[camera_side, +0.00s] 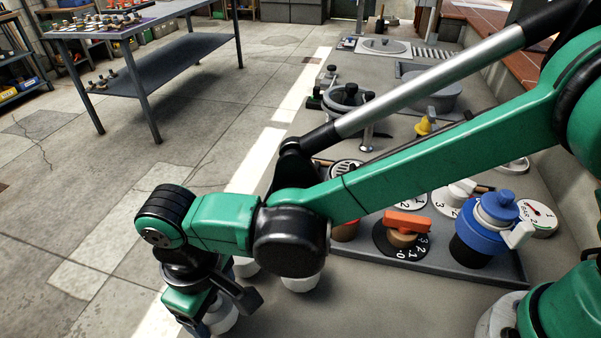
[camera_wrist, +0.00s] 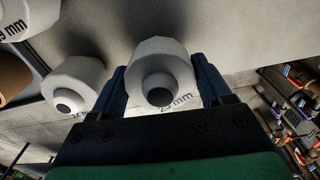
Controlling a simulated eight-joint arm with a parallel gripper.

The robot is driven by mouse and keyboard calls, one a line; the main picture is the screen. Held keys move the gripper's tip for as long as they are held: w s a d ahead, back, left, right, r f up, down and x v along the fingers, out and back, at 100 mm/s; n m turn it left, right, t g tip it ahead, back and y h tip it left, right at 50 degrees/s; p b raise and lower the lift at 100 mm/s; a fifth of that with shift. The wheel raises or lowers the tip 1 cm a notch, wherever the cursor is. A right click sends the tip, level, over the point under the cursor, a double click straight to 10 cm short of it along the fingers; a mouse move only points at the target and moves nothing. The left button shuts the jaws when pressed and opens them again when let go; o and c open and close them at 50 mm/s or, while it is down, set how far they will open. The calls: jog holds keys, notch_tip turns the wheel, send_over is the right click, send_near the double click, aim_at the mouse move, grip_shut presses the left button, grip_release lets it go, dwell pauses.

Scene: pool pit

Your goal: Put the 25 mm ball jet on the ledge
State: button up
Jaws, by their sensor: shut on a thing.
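My gripper (camera_side: 212,308) is low at the bottom left of the side view, with its fingers pointing down. In the wrist view its two blue fingers (camera_wrist: 160,82) are shut on the sides of a white faceted ball jet (camera_wrist: 162,60) with a dark round opening. The print on the ball jet reads about "25 mm", partly shaded. Part of this white jet (camera_side: 224,318) shows between the fingers in the side view. I cannot tell whether it touches the surface below. I cannot tell which surface is the ledge.
Another white jet (camera_wrist: 75,85) stands just left of the held one; a jet marked "9 mm" (camera_wrist: 12,15) is at the top left. In the side view, a tray of valves (camera_side: 455,270) lies right of my arm. A blue-topped valve (camera_side: 485,225) stands tall there.

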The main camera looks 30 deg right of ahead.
jog(key=shift+f, duration=0.2)
jog(key=o, duration=1.2)
jog(key=shift+f, duration=0.1)
notch_tip(320, 180, up, 12)
jog(key=w+d+m+t, duration=0.1)
jog(key=d+m, duration=0.1)
jog(key=d, duration=0.6)
jog(key=w+d+r+m+t, duration=0.1)
jog(key=d+m+t, duration=0.1)
jog(key=d, duration=0.6)
jog(key=w+d+r+m+t+y, duration=0.1)
jog(key=d, duration=0.7)
jog(key=shift+w+d+m+t, duration=0.1)
jog(key=shift+w+m+t, duration=0.1)
jog(key=shift+m+t, duration=0.2)
jog(key=shift+s+d+f+m+t+h, duration=0.15)
jog(key=shift+s+d+f+m+t, duration=0.25)
jog(key=shift+d, duration=0.8)
jog(key=shift+s+d+f+m+t+h, duration=0.2)
jog(key=shift+s+d+f+m+t, duration=0.25)
jog(key=shift+d, duration=0.75)
jog(key=shift+s+d+f+m+t+h, duration=0.15)
jog(key=shift+s+d+f+m+t, duration=0.25)
jog(key=shift+d, duration=0.8)
